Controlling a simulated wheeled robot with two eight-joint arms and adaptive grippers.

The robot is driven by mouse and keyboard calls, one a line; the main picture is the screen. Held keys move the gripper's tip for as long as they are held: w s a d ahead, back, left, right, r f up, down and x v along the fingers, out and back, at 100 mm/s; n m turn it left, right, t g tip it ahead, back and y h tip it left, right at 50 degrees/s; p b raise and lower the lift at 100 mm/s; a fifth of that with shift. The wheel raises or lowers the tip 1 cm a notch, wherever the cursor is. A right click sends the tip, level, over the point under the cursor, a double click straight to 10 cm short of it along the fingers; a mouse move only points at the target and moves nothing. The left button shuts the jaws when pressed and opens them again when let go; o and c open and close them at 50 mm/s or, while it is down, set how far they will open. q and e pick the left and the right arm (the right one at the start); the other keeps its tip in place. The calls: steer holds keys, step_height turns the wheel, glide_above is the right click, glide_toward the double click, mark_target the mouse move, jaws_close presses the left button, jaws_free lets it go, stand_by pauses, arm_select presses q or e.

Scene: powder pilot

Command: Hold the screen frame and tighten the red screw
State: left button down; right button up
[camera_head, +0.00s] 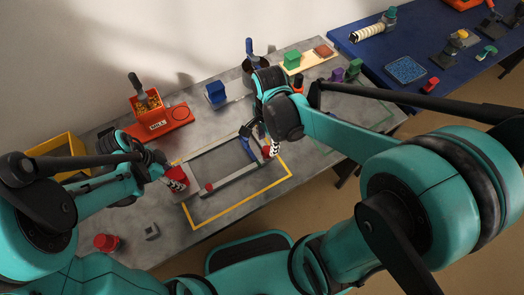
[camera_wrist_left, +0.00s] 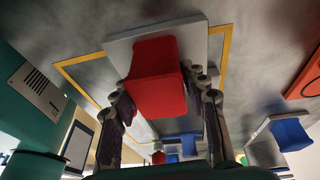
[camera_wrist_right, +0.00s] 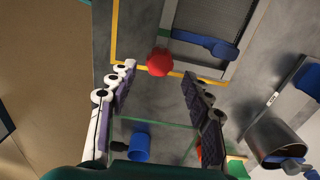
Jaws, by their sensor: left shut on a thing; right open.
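The grey screen frame (camera_head: 232,182) lies on the table within a yellow outline. My left gripper (camera_head: 172,176) is shut on a red block (camera_wrist_left: 158,78) at the frame's left end; the block also shows in the head view (camera_head: 177,181). My right gripper (camera_wrist_right: 158,88) is open over the frame's right end. A round red screw head (camera_wrist_right: 159,62) shows between and beyond its fingertips, apart from them. A blue lever (camera_wrist_right: 205,43) lies on the frame beside it. In the head view my right gripper (camera_head: 267,148) partly hides this end.
A yellow outline (camera_head: 240,202) surrounds the frame. An orange tray (camera_head: 160,130) and a blue block (camera_head: 215,93) stand behind it. A red cup-like piece (camera_head: 106,242) stands front left. A dark cylinder (camera_wrist_right: 277,137) stands beside my right gripper.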

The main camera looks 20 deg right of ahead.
mark_target(267, 149)
steer(key=shift+f, duration=2.25)
